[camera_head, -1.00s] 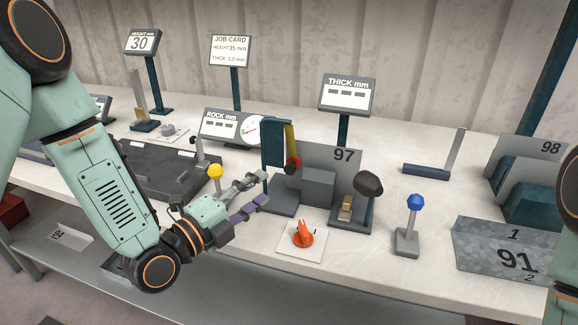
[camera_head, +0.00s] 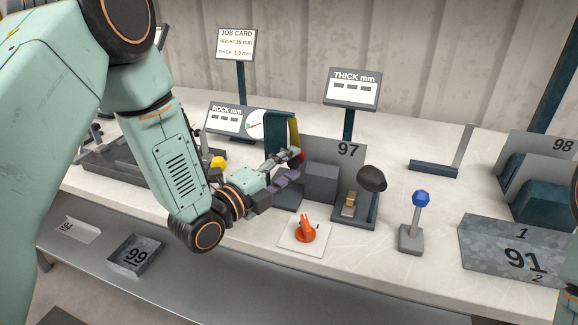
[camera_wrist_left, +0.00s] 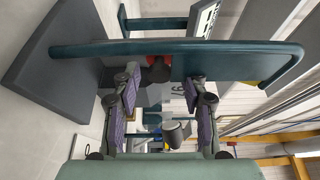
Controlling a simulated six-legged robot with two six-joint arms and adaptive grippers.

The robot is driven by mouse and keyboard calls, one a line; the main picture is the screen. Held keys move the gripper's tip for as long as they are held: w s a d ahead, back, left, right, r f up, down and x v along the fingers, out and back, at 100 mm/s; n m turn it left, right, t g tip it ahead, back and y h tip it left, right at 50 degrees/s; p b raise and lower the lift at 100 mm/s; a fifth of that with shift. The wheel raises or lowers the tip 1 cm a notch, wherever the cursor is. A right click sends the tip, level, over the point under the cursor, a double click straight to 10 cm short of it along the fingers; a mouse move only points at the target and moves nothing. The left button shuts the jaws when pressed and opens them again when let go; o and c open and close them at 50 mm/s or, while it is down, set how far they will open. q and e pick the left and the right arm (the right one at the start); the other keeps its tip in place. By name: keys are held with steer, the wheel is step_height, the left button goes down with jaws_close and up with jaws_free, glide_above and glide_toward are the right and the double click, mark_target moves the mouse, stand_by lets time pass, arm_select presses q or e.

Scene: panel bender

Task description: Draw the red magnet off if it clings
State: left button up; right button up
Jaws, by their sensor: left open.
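The red magnet (camera_head: 300,158) shows as a small red knob with a dark part, beside the yellow and teal upright stand (camera_head: 281,128) in front of the panel marked 97. In the left wrist view, the red of the magnet (camera_wrist_left: 155,61) shows above a dark rounded part, between the fingers. My left gripper (camera_head: 290,165) is open, with its fingertips close to the magnet. In the left wrist view, the fingers (camera_wrist_left: 161,88) stand apart on either side of it. I cannot tell whether they touch it, or whether the magnet clings to anything. My right gripper is not in view.
A grey block (camera_head: 320,184) and a small stand with a black knob (camera_head: 372,178) are right of the gripper. An orange piece (camera_head: 305,229) on a white plate and a blue-knobbed post (camera_head: 420,198) stand nearer the front.

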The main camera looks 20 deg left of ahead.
arm_select(q)
steer(key=shift+w+a, duration=0.1)
steer(key=shift+w, duration=0.1)
steer(key=shift+d, duration=0.25)
steer(key=shift+c, duration=1)
steer(key=shift+a, duration=0.2)
steer(key=c, duration=0.4)
steer(key=shift+d, duration=0.1)
jaws_close()
